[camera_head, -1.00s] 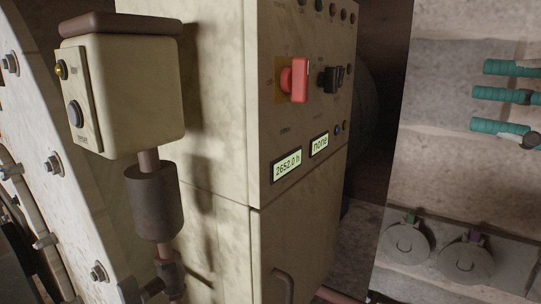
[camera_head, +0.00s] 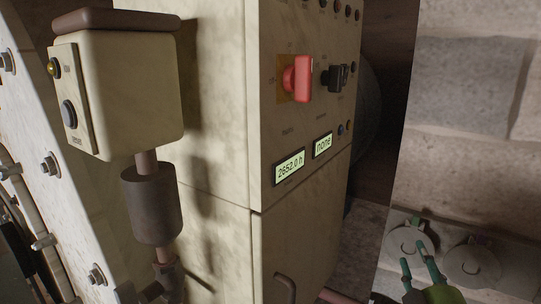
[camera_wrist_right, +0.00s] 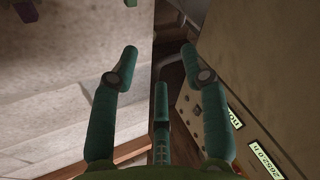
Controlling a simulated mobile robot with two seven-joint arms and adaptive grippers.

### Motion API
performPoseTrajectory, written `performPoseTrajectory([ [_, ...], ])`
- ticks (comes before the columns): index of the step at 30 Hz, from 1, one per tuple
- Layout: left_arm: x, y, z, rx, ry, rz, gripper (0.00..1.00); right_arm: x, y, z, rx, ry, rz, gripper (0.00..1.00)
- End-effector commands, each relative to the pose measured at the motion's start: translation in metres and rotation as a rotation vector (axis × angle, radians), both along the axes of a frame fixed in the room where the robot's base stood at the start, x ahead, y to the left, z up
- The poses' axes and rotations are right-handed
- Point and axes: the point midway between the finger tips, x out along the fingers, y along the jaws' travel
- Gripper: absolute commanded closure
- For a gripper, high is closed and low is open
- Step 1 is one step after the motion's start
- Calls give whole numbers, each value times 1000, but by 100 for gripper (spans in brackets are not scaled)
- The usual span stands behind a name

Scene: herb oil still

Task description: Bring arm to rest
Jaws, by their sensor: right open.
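My right gripper (camera_head: 413,256) shows at the lower right of the head view, its green fingers pointing up and a little left. It is open and nothing shows between the fingers. In the right wrist view the gripper (camera_wrist_right: 160,60) has its teal fingers spread, with a gap between the tips. The fingers appear in front of a round grey disc (camera_head: 399,242) in the head view; I cannot tell how far apart they are. My left gripper is not in view.
A cream cabinet (camera_head: 215,120) stands mid-view with a red switch (camera_head: 302,78), a black switch (camera_head: 337,78) and displays reading "2652.0 h" (camera_head: 289,167) and "none" (camera_head: 322,146). A cream box (camera_head: 130,95) on a pipe stands left. A second disc (camera_head: 472,265) lies right, below the pale stone wall (camera_head: 465,85).

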Motion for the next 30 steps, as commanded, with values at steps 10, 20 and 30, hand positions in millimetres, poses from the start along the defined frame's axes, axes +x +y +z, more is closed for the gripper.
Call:
performPoseTrajectory([
  [10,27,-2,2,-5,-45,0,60,-117,38,-219,365,776,-117,54],
  [20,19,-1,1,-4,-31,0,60,-235,84,-293,522,1237,-153,54],
  [30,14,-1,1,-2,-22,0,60,-245,94,-379,534,1353,-165,54],
])
